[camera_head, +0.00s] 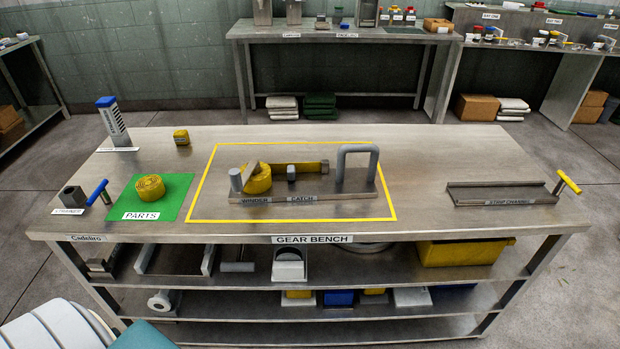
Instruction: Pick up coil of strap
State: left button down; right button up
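A yellow coil of strap (150,187) lies flat on the green mat (181,190) labelled PARTS, at the left of the gear bench. More yellow strap is wound in a coil (257,179) on the grey winder fixture (310,198) inside the yellow outline. A length of that strap runs right toward the catch. Neither of my grippers is in view, and nothing of mine touches either coil. A white and teal part at the bottom left looks like part of my own arm, without its gripper.
The gear bench (420,150) has a blue-handled tool (97,192) and dark block left of the mat. A tall blue-topped holder (113,122) and small yellow item (181,137) stand behind. The strip channel (502,193) lies at right. Bench space between outline and channel is clear.

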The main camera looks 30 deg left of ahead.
aim_at(150, 188)
jog(key=u, duration=2)
jog(key=i+j+u, duration=0.1)
jog(key=i, duration=0.4)
jog(key=j, duration=0.1)
